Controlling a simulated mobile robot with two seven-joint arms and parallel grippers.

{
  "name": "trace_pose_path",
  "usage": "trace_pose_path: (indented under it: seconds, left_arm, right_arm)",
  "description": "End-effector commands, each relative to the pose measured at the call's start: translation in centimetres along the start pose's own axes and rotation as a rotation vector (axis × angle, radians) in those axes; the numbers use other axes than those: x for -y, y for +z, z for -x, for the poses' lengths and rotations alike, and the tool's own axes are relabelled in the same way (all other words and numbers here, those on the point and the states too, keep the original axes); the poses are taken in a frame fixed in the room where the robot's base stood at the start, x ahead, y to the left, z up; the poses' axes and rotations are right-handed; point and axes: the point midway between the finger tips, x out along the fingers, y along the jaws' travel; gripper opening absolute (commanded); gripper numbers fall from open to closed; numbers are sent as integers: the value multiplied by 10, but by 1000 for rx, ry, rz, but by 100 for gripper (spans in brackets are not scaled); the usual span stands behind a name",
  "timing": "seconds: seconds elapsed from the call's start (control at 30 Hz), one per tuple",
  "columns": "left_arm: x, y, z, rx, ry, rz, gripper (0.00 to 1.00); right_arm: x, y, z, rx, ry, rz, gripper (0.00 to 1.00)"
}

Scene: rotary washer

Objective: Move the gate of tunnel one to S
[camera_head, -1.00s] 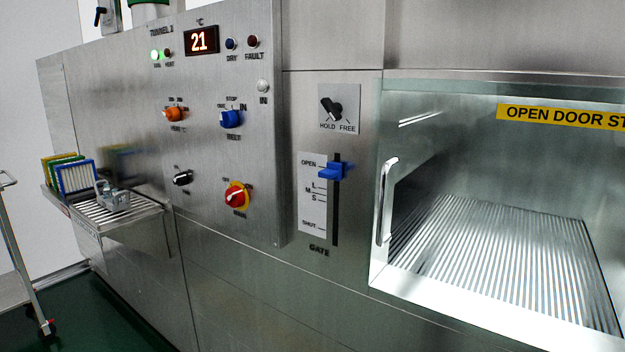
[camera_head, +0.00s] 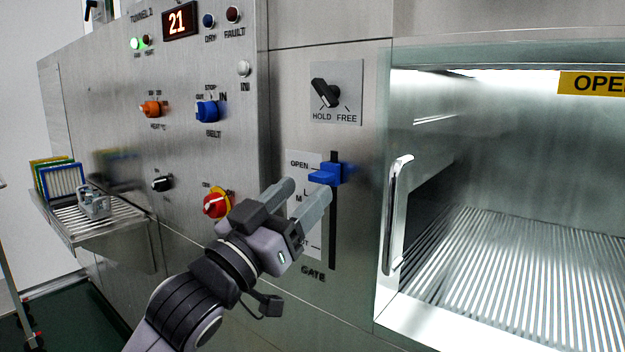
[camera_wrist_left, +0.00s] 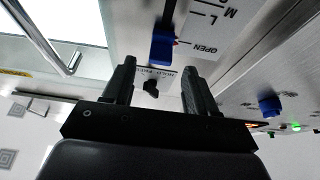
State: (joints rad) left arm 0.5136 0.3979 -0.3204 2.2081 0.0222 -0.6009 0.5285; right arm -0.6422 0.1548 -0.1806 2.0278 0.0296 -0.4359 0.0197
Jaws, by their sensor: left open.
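The blue gate handle (camera_head: 325,175) sits near the top of its dark vertical slot (camera_head: 333,225), close to the OPEN mark. The scale plate (camera_head: 298,168) beside it is partly hidden by my left gripper; the S mark is covered. My left gripper (camera_head: 302,190) is open and empty, its fingers just left of and below the handle, apart from it as far as I can tell. In the left wrist view the handle (camera_wrist_left: 163,47) shows beyond and between the open fingers. The hold/free knob (camera_head: 325,92) above points up-left. My right gripper is not seen.
The control panel with the red-yellow switch (camera_head: 215,204) and blue belt knob (camera_head: 207,111) lies to the left. A door handle (camera_head: 396,215) stands out right of the slot, beside the open tunnel mouth. A shelf with racks (camera_head: 62,180) is at far left.

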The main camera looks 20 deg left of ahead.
Motion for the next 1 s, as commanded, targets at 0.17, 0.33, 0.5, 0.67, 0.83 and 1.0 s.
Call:
trace_pose_path:
  seconds: [0.17, 0.33, 0.5, 0.67, 0.83, 1.0]
  left_arm:
    - [0, -1, -25, -2, 0, 0, 57]
    - [0, 0, -37, 0, 0, 0, 57]
    - [0, 0, -40, 0, 0, -1, 57]
    - [0, 1, -39, 0, 0, -1, 57]
    - [0, 1, -39, 1, 0, -1, 2]
    - [0, 4, -38, 2, 0, 0, 0]
  right_arm:
    - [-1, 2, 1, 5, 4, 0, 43]
    - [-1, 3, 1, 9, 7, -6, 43]
    - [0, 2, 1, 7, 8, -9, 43]
    - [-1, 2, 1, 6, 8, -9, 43]
    - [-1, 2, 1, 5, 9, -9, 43]
    - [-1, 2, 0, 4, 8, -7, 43]
